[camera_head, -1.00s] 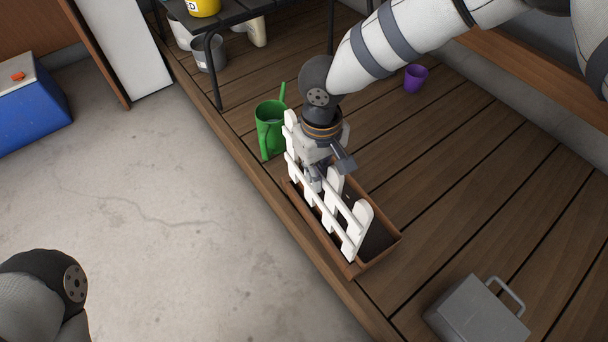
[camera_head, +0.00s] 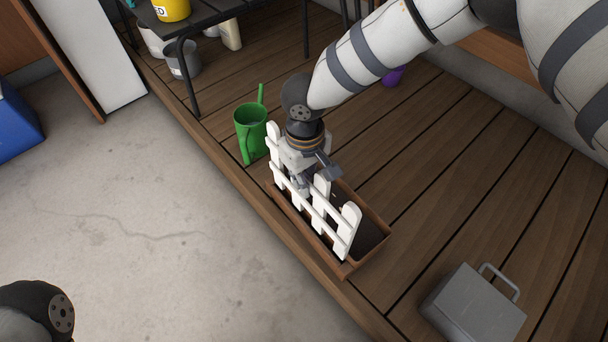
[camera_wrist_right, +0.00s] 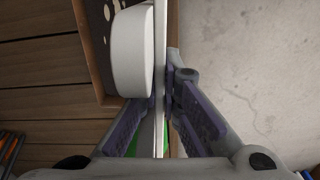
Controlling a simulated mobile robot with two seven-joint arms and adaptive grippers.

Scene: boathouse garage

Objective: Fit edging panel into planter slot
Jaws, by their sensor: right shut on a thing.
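The edging panel (camera_head: 318,207) is a white picket piece. It stands roughly upright along the near long side of the brown planter (camera_head: 372,258), which holds dark soil. My right gripper (camera_head: 303,184) is shut on the panel, left of its middle, from above. In the right wrist view, the fingers (camera_wrist_right: 163,110) press on both faces of the thin panel (camera_wrist_right: 160,60), and the planter (camera_wrist_right: 97,55) shows beside it. The panel's lower edge is at the planter's near wall; the slot is hidden, so I cannot tell how deep it sits. My left gripper is out of view.
A green watering can (camera_head: 251,132) stands close to the planter's far end. A grey case (camera_head: 470,308) lies on the wooden deck (camera_head: 440,200) at right. A black table (camera_head: 215,22) stands behind. Bare concrete floor (camera_head: 130,200) is open at left.

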